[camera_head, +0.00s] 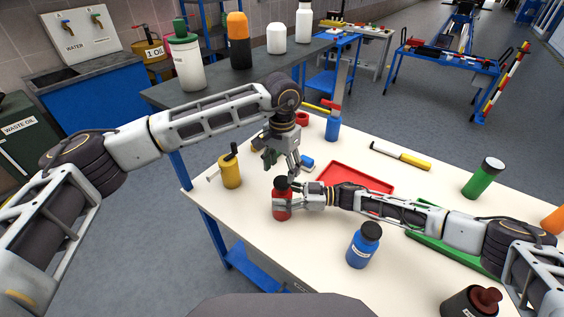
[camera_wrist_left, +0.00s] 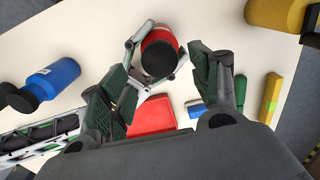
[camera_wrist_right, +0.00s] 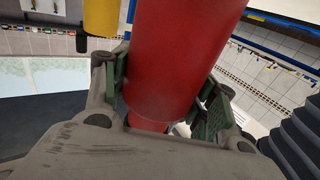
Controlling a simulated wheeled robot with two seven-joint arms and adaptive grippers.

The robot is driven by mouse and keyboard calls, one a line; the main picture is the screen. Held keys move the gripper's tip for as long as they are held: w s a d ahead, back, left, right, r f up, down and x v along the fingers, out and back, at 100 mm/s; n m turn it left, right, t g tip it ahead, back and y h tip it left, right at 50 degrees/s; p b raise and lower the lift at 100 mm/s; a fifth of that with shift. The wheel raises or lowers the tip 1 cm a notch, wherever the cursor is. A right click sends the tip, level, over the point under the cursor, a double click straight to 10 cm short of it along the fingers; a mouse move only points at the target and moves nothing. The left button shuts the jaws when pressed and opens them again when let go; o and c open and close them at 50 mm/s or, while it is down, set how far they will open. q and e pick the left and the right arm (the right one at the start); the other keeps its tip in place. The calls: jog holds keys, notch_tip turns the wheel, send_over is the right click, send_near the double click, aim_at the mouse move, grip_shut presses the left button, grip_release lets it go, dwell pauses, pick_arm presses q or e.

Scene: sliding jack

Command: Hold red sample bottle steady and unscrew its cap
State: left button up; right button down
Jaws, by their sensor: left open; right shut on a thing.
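The red sample bottle (camera_head: 282,207) with a dark cap (camera_head: 282,184) stands upright at the near left part of the white table. My right gripper (camera_head: 290,201) is shut on the bottle's body from the right; the red body also fills the middle of the right wrist view (camera_wrist_right: 180,60). My left gripper (camera_head: 282,165) is open, pointing down above and slightly behind the cap. In the left wrist view its fingers (camera_wrist_left: 165,90) are spread, and the bottle's cap (camera_wrist_left: 158,58) shows between and beyond them. The left fingers do not appear to touch the cap.
A red tray (camera_head: 355,178) lies behind my right arm. A blue bottle (camera_head: 364,245) with a dark cap stands in front of that arm. A yellow canister (camera_head: 230,170) stands left of my left gripper. A green bottle (camera_head: 483,180) stands at the right.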

aim_at(282, 181)
pick_arm(q)
jog(key=shift+f, duration=2.9)
jog(key=c, duration=1.1)
